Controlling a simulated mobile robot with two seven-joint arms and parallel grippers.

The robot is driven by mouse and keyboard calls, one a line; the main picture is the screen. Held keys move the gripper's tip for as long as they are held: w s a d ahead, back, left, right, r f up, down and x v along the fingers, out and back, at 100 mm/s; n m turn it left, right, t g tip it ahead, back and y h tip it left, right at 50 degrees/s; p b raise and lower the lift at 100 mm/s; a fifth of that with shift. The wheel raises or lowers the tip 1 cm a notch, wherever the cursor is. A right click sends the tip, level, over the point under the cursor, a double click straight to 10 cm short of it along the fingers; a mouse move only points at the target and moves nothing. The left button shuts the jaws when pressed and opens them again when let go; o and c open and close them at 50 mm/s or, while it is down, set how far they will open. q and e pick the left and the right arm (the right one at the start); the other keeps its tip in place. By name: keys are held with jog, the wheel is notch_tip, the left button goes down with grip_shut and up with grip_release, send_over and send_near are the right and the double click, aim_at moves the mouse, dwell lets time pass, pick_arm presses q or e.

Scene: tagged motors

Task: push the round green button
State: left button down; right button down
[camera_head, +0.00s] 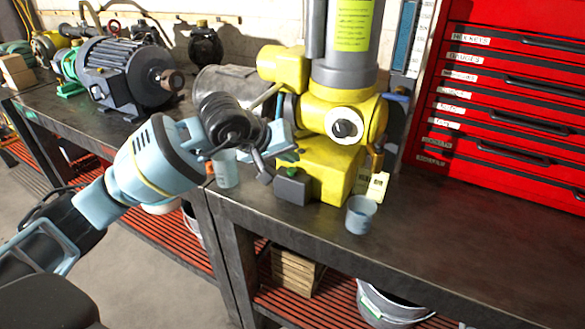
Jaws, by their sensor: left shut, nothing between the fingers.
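The round green button (291,172) is a small green spot on top of a grey box (292,188) at the front of the yellow machine (335,175). My left gripper (277,163) is shut and empty, just left of the button and above the box. A small gap seems to show between its tips and the button, but I cannot tell the depth. My right gripper is not in view.
A pale cup (226,169) stands under my left wrist, and a grey-blue cup (361,215) stands at the bench's front edge. A grey motor (122,75) is on the left, a red tool chest (505,95) on the right. The dark bench (450,225) is clear at right.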

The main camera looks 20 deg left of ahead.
aim_at(289, 172)
pick_arm(q)
jog(key=shift+r, duration=0.1)
